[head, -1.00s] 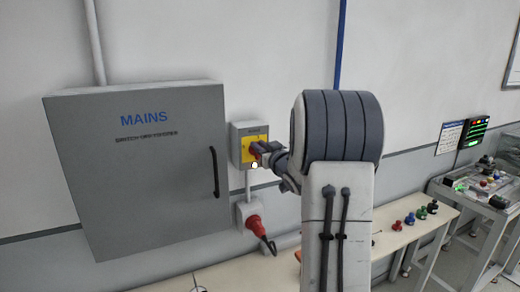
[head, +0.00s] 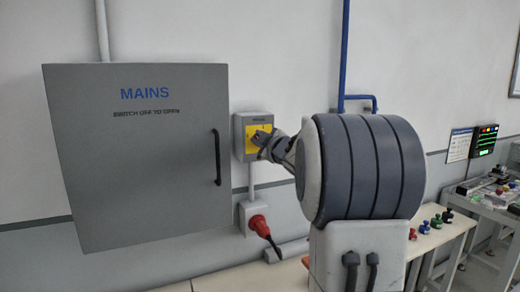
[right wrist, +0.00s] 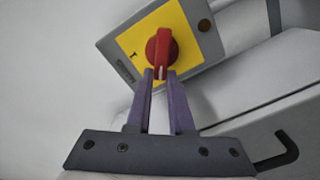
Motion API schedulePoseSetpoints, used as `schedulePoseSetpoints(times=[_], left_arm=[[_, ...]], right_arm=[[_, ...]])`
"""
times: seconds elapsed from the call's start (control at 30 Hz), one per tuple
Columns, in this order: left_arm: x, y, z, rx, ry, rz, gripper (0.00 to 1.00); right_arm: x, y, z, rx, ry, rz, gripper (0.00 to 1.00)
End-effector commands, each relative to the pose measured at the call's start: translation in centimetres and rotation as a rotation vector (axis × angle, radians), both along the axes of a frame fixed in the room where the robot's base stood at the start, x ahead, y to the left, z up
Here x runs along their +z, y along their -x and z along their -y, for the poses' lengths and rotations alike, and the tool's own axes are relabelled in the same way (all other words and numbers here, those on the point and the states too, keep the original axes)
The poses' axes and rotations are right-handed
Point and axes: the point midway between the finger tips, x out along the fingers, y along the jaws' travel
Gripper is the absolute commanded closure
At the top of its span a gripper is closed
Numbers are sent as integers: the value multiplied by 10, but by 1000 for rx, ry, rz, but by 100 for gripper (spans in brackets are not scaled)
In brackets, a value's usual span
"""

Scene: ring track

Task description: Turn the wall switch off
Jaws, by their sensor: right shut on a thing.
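The wall switch (head: 238,145) is a grey box with a yellow plate (head: 250,150), just right of the grey MAINS cabinet. Its red rotary handle (right wrist: 160,48) shows in the right wrist view, standing nearly upright in that picture, with a white mark at its near end. An "I" mark is on the plate left of it. My right gripper (head: 262,138) is at the switch in the head view and hides the handle there. In the right wrist view my gripper (right wrist: 160,75) has its purple fingers shut on the handle's near end. My left gripper is not in view.
The MAINS cabinet (head: 140,190) is closed, with a black handle (head: 216,157). A red plug (head: 258,225) hangs below the switch. A bench (head: 425,240) with several coloured knobs is at the right. A dark round spot (right wrist: 204,25) is on the switch box.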

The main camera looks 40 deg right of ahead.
Motion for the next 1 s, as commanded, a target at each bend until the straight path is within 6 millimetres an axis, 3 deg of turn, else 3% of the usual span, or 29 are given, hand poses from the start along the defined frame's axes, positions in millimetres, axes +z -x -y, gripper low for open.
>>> schedulePoseSetpoints(times=[0.03,0.4,0.7,1.0], left_arm=[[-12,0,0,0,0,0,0],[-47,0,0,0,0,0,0],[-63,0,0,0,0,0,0],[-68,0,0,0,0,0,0]], right_arm=[[-6,0,-1,1,47,-8,100],[-13,-1,-5,1,368,-87,100],[-16,-1,-6,1,548,-131,100],[-17,-2,-6,2,622,-149,100]])
